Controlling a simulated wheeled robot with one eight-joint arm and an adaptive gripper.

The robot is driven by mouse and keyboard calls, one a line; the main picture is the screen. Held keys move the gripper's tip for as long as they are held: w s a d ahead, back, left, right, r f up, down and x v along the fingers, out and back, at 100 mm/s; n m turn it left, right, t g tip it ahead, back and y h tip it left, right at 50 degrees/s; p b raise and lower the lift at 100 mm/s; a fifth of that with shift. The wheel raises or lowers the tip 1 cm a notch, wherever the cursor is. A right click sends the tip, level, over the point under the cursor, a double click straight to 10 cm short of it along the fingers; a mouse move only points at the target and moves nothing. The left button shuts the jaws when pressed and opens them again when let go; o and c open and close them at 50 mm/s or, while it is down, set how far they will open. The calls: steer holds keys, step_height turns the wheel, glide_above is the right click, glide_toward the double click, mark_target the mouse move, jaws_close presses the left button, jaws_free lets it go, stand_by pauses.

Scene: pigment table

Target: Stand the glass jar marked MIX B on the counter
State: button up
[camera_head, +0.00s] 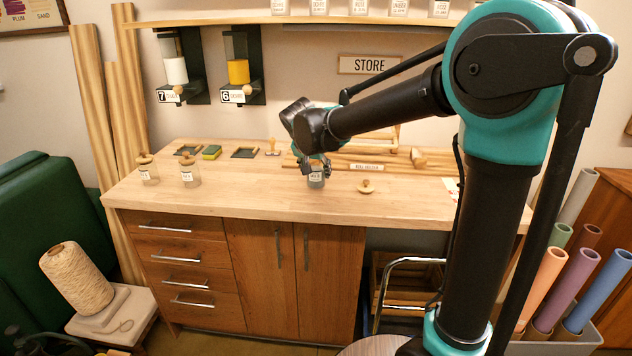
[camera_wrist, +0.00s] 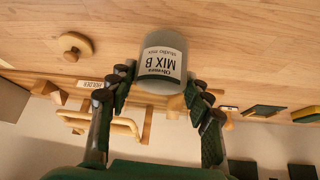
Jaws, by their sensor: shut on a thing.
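The glass jar marked MIX B (camera_wrist: 162,48) has a white label, upside down in the wrist view, and grey contents. My gripper (camera_wrist: 160,90) is shut on it, one finger at each side. In the head view the jar (camera_head: 316,181) is upright at my gripper (camera_head: 316,168), over the middle of the wooden counter (camera_head: 250,185). I cannot tell whether its base touches the wood. The jar looks lidless, and a round wooden lid with a knob (camera_head: 366,187) lies on the counter to its right.
Two jars with wooden lids, one at the far left (camera_head: 148,172) and one beside it (camera_head: 190,174), stand on the counter. A green sponge (camera_head: 211,152), a dark tray (camera_head: 245,152) and a wooden holder (camera_head: 365,166) are behind. Bare wood lies in front.

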mark_target(316, 181)
steer(key=shift+f, duration=1.95)
steer(key=o, duration=1.4)
steer(key=shift+f, duration=0.1)
steer(key=shift+o, duration=0.2)
